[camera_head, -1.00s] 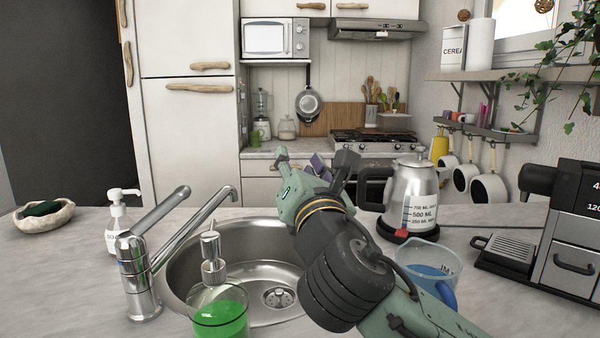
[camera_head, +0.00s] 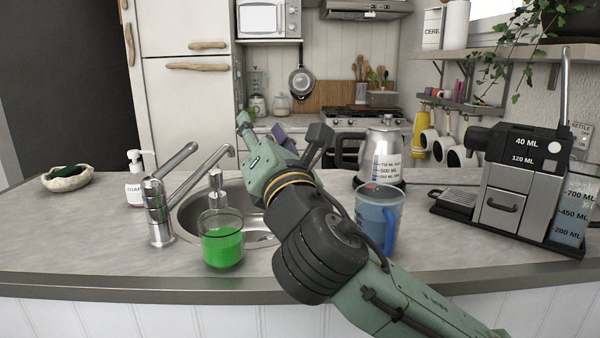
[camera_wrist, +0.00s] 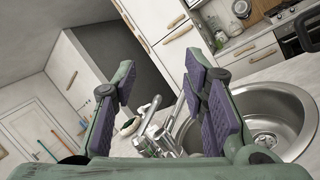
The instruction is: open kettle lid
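The silver kettle (camera_head: 384,150) stands upright on the counter, right of the sink, with volume marks on its side and a dark handle on its left. Its lid is at the top and looks closed. My gripper (camera_head: 284,140) is held over the sink, left of the kettle and apart from it. In the wrist view my gripper (camera_wrist: 165,105) shows its purple-padded fingers spread apart with nothing held between them.
A coffee machine (camera_head: 510,180) is at the right. Bare counter (camera_head: 100,235) lies at far left.

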